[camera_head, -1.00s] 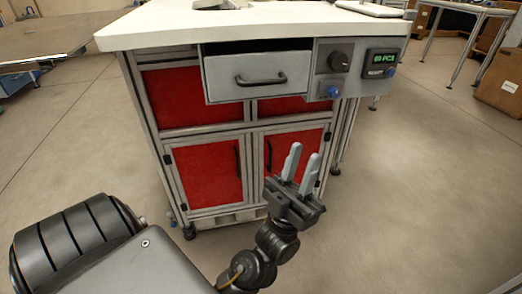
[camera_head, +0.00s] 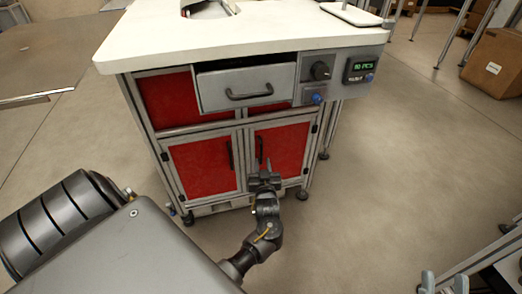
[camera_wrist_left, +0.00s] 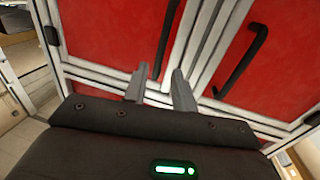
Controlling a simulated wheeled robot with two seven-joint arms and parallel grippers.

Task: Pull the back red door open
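A cabinet has two lower red doors side by side, a left red door (camera_head: 200,168) and a right red door (camera_head: 288,146). Both look shut. The black left handle (camera_head: 230,155) and right handle (camera_head: 261,149) stand upright near the middle frame; they also show in the left wrist view. I cannot tell which one is called the back door. My left gripper (camera_head: 263,166) is in front of the right door's lower inner corner, near its handle. In the left wrist view its fingers (camera_wrist_left: 158,72) are apart and empty. My right gripper (camera_head: 444,284) shows at the bottom right edge, fingers apart.
Above the doors are a grey drawer (camera_head: 250,84), slightly open, and a control panel (camera_head: 340,75). A white worktop (camera_head: 270,35) overhangs them. A cardboard box (camera_head: 495,65) stands at the upper right. The floor right of the cabinet is clear.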

